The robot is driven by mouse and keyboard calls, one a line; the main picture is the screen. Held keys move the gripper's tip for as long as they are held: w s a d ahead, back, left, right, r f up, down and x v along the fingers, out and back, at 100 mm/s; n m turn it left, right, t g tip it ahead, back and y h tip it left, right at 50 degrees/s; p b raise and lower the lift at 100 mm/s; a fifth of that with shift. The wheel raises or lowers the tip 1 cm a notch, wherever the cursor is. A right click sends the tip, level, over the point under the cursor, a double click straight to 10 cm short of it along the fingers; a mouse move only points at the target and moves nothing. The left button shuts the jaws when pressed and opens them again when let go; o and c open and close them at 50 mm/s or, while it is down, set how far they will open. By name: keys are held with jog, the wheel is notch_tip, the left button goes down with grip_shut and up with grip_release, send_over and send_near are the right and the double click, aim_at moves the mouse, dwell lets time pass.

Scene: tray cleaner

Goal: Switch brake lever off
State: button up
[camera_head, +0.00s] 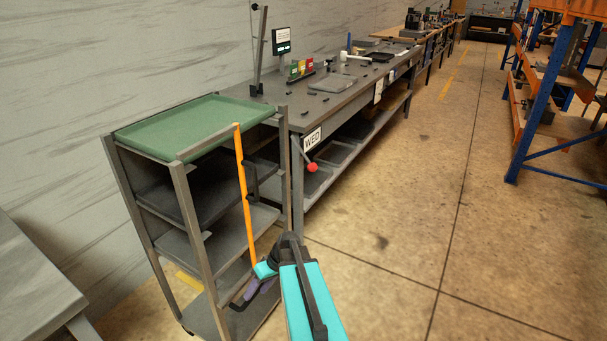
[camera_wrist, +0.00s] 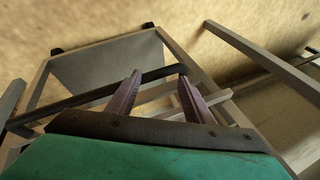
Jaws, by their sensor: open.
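My gripper (camera_head: 245,298) is low at the front right corner of a grey shelf cart (camera_head: 187,205), beside the bottom shelf. In the wrist view my gripper (camera_wrist: 160,75) has its two purple fingers apart, with nothing held. A dark bar (camera_wrist: 95,94) with a bent end crosses at the fingertips; whether they touch it I cannot tell. No part is labelled as the brake lever. An orange upright bar (camera_head: 243,185) stands at the cart's front, its lower end near my wrist. A red-knobbed lever (camera_head: 312,167) sticks out from the workbench, well above my gripper.
A green tray (camera_head: 190,128) lies on top of the cart. A long workbench (camera_head: 345,95) with small items runs behind it along the wall. A grey table (camera_head: 30,285) is at the lower left. Orange and blue racks (camera_head: 545,95) stand at the right; the floor between is open.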

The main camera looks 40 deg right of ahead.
aim_at(303, 153)
jog(key=w+d+r+t+b, duration=0.3)
jog(key=d+r+t, duration=0.4)
jog(key=d+r, duration=0.85)
jog(key=s+d+r+t+h+b, duration=0.1)
jog(key=s+d+r+t+h, duration=0.1)
jog(key=d+r, duration=0.6)
jog(key=s+d+r+t+h+b, duration=0.1)
jog(key=s+d+r+t, duration=0.3)
jog(key=d+r, duration=0.4)
jog(key=shift+s+d+r+t+h, duration=0.3)
jog(key=shift+d+r+t+h, duration=0.05)
jog(key=shift+d+t+h, duration=0.5)
jog(key=shift+w, duration=0.15)
jog(key=w, duration=1.3)
jog(key=shift+w, duration=0.3)
